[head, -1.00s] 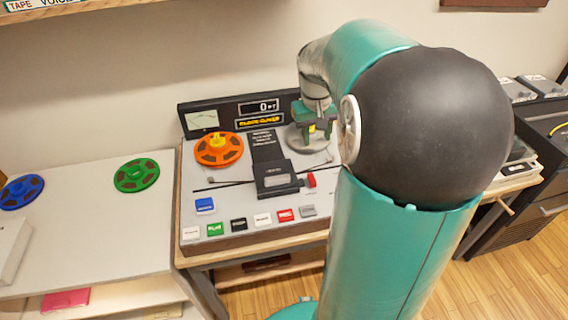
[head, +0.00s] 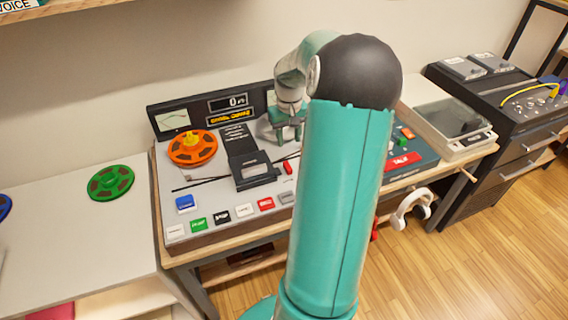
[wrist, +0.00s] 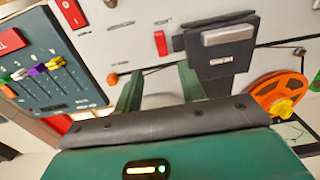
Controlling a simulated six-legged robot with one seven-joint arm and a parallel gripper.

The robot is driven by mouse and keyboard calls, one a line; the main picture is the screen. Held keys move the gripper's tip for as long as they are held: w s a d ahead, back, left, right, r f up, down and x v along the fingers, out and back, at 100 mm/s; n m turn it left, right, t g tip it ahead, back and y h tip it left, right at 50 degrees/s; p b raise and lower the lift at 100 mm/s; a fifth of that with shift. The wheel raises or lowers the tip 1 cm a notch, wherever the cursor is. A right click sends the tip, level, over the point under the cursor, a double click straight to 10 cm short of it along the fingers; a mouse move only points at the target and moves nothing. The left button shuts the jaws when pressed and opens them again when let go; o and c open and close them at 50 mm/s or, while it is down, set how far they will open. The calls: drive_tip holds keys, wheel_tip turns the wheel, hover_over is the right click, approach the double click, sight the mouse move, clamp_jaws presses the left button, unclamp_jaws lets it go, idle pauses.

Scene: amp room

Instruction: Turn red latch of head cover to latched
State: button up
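The tape machine (head: 205,195) stands on a bench, with a black head cover (head: 255,172) at its middle. The small red latch (head: 288,167) is just right of the cover. In the wrist view the red latch (wrist: 161,43) sits beside the head cover (wrist: 222,55), beyond the fingertips. My gripper (head: 287,128) is over the right rear of the deck, behind the latch as seen from the head. In the wrist view my gripper (wrist: 160,84) has its two green fingers spread, with nothing held between them. The fingers are apart from the latch.
An orange reel (head: 192,148) is on the deck's left. Colored buttons (head: 221,216) line the front. A mixer panel with faders (wrist: 42,70) is beside the machine. White headphones (head: 411,210) hang at the bench's front right. A green reel (head: 110,183) lies on the left table.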

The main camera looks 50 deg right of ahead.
sight(288, 165)
wheel_tip(288, 165, down, 11)
drive_tip(key=shift+a+f, duration=0.1)
idle(0.3)
clamp_jaws()
